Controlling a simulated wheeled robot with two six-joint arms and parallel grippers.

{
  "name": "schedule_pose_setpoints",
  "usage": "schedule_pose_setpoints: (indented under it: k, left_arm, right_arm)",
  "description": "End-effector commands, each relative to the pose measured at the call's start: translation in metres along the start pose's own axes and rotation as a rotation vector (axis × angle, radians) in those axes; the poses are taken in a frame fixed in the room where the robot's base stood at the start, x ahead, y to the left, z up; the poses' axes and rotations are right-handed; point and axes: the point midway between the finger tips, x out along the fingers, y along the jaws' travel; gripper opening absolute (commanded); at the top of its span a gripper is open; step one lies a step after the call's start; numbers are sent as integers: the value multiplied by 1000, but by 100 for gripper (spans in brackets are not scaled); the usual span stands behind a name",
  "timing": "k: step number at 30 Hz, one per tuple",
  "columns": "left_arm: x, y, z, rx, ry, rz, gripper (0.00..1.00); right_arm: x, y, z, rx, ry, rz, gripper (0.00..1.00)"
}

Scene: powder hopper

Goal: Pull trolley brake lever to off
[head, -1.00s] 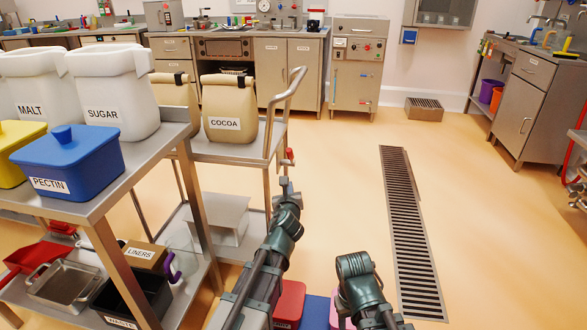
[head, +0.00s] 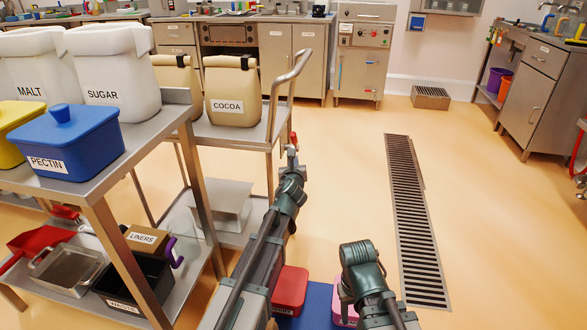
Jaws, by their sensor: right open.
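The trolley (head: 240,131) with the cocoa bag has an upright tubular handle (head: 288,80) at its right end. A small red knob (head: 294,138) on a short metal stem, which looks like the brake lever, shows beside the trolley's right post. My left arm reaches up to just below it. My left gripper (head: 291,170) is small and seen from behind; its jaws are unclear, and I cannot tell whether it touches the lever. My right gripper (head: 348,285) is low in front, away from the trolley, open, with its fingers mostly hidden by its wrist.
A nearer steel rack (head: 150,150) on the left holds white bags and a blue pectin tub (head: 66,142), with bins below. A red box (head: 290,290) lies low between my arms. A floor drain (head: 415,220) runs through open floor on the right.

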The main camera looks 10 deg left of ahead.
Motion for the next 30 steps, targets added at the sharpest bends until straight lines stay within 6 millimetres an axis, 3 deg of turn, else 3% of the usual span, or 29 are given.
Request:
schedule_pose_setpoints:
  k: [1, 4, 10, 30]
  left_arm:
    - [16, 0, -1, -1, 0, 1, 0]
    - [34, 0, -1, -2, 0, 1, 0]
    - [50, -1, 22, -2, 0, 0, 0]
    - [57, -2, 30, 0, 5, 1, 0]
  right_arm:
    - [4, 0, 0, 0, 0, 0, 50]
    - [7, -1, 0, -1, 1, -1, 50]
    - [-13, 2, 1, 2, 0, 1, 50]
    - [-20, 2, 1, 4, -1, 2, 50]
